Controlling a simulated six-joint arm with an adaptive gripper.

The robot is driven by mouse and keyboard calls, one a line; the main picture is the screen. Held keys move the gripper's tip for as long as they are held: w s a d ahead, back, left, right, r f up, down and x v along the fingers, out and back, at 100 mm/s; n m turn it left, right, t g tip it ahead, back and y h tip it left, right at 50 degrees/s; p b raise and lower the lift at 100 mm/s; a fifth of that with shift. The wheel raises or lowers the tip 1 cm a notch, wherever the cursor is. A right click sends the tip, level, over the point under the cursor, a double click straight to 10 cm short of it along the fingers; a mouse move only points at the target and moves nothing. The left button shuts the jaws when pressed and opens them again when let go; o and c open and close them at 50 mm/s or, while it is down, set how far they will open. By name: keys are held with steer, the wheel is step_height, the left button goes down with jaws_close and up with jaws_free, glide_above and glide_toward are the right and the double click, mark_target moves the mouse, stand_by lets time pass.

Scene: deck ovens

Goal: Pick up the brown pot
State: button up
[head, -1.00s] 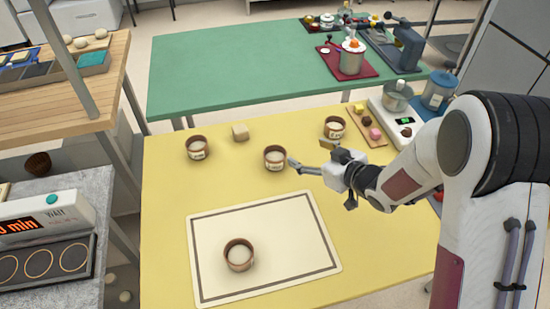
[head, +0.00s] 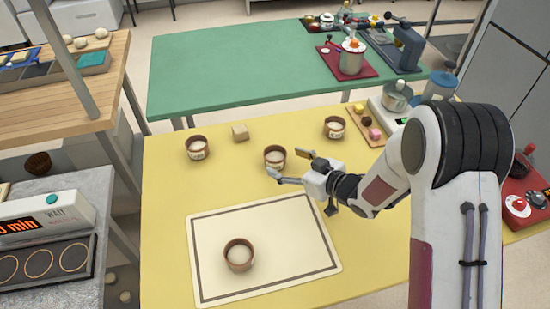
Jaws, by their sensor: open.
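Several brown pots with pale contents show on the yellow table. One pot (head: 239,254) stands upright on the cream mat (head: 300,225). A third pot (head: 197,147) stands at the back left, and one more pot (head: 334,127) at the back right. My gripper (head: 287,164) is open and empty, its fingers pointing left.
A wooden board (head: 360,116) with small coloured pieces and a scale are at the back right. A green table (head: 230,70) stands behind. The yellow table's left front is clear.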

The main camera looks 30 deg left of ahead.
mark_target(276, 154)
steer(key=shift+w+a+f, duration=0.15)
steer(key=shift+a+f, duration=0.05)
steer(key=shift+a, duration=0.3)
steer(key=shift+a, duration=0.1)
steer(key=shift+w+a+f, duration=0.15)
steer(key=shift+w+a, duration=0.15)
steer(key=shift+a, duration=0.2)
steer(key=shift+w+a+f, duration=0.1)
steer(key=shift+w+a, duration=0.15)
steer(key=shift+a, duration=0.25)
steer(key=shift+x, duration=1.4)
steer(key=shift+w+r, duration=0.1)
steer(key=shift+c, duration=0.4)
steer(key=c, duration=1.3)
